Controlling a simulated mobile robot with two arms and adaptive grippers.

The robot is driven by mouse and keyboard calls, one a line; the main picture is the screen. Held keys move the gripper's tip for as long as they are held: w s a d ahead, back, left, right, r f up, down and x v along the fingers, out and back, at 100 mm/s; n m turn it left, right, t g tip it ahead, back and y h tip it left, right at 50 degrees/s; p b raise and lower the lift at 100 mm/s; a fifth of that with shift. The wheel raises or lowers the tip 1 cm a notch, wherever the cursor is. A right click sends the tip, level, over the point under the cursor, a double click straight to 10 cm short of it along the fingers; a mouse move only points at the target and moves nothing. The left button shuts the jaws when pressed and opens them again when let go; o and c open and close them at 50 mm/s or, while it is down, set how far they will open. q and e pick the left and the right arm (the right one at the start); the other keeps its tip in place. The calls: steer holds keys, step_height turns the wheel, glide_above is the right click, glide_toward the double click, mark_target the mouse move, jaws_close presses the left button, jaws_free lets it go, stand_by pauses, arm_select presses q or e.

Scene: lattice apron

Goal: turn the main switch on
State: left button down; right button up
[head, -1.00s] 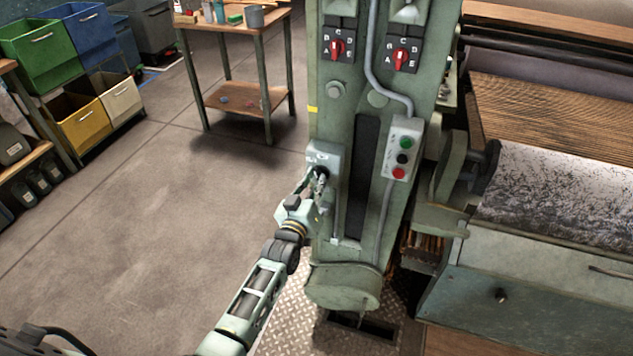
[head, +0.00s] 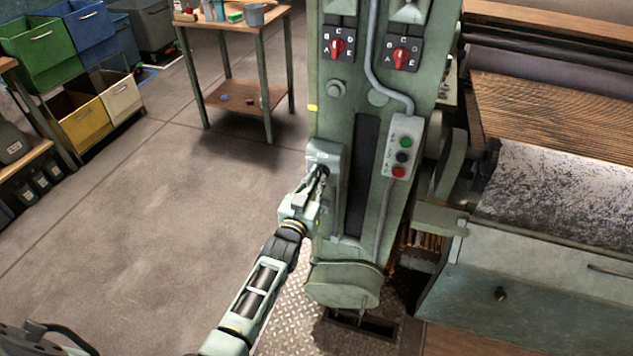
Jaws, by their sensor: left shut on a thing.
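The main switch is a small grey-green box (head: 322,152) on the left edge of the green machine column, in the head view. Its dark knob (head: 323,170) is mostly hidden by my fingers. My left gripper (head: 319,177) reaches up to the box from below and is shut on the knob. The knob's exact angle is too small and covered to read. My right gripper is not in the picture.
The column also carries two red rotary selectors (head: 338,47) (head: 400,57) and a push-button box (head: 402,148) with green, black and red buttons. A roller machine (head: 560,200) fills the right side.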

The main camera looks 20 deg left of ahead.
arm_select(q)
steer(key=c, duration=1.8)
jaws_free()
steer(key=s, duration=1.2)
steer(key=shift+a, duration=0.2)
steer(key=shift+f, duration=0.1)
steer(key=s+f+g, duration=0.3)
steer(key=s+f, duration=0.2)
steer(key=f, duration=0.5)
steer(key=s+d+f+m+g, duration=0.1)
steer(key=s+f+g, duration=0.2)
steer(key=s+f, duration=0.5)
steer(key=s+f+g, duration=0.2)
steer(key=s+f, duration=0.1)
steer(key=f, duration=1)
steer(key=s+a+f+g, duration=0.1)
steer(key=s+f+g, duration=0.2)
steer(key=s, duration=0.7)
steer(key=s+a+f+g, duration=0.1)
steer(key=s+f+g, duration=0.2)
steer(key=s+f, duration=0.4)
steer(key=s+a+f+g, duration=0.2)
steer(key=s+f, duration=0.4)
steer(key=s, duration=0.9)
steer(key=shift+s+a+m+g+y, duration=0.1)
steer(key=shift+s+m+g+y, duration=0.2)
steer(key=shift+m+g, duration=0.15)
